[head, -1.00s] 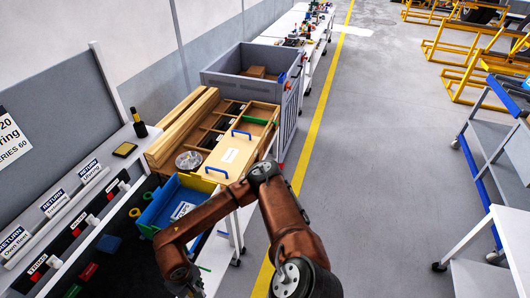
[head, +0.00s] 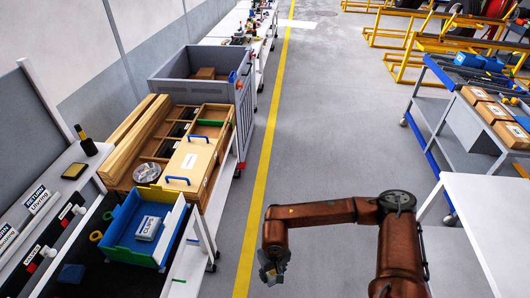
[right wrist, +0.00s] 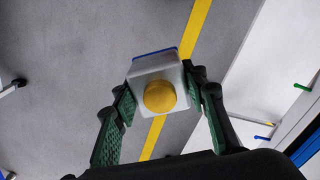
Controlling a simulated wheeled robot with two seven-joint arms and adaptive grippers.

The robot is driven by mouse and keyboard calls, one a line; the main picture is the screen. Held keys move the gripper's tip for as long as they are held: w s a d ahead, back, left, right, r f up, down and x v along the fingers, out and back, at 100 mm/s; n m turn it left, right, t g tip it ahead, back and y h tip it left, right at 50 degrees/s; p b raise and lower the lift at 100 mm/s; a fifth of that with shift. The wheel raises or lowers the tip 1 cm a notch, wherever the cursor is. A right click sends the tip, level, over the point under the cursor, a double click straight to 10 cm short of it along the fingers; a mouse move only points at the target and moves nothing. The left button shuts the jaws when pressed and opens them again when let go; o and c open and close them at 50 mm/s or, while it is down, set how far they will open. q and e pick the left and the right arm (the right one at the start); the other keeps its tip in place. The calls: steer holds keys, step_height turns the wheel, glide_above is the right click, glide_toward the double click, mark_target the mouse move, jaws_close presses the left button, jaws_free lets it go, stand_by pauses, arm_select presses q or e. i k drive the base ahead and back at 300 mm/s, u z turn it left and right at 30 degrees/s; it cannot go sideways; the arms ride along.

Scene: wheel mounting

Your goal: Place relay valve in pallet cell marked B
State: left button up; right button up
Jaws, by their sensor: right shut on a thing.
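My right gripper (head: 272,272) hangs over the grey floor, right of the yellow line. In the right wrist view its green-padded fingers (right wrist: 160,88) are shut on a grey block with a round yellow knob and a blue edge, seemingly the relay valve (right wrist: 145,70). In the head view the valve is small and partly hidden by the gripper. A wooden pallet (head: 220,107) with several dark-bottomed cells stands on the left bench, well away from the gripper. A tan lid-like panel with blue handles covers part of it. The cell markings are too small to read. My left gripper is not in view.
A blue bin (head: 120,243) with a white box (head: 148,228) sits in front of the pallet. A grey crate (head: 168,84) stands behind it. A white table (head: 490,215) and a cart with brown boxes (head: 478,95) are at the right. The floor between is clear.

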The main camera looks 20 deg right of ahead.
mark_target(211, 135)
steer(key=z, duration=1.1)
steer(key=i, duration=3.45)
steer(key=u, duration=2.9)
steer(key=i, duration=0.55)
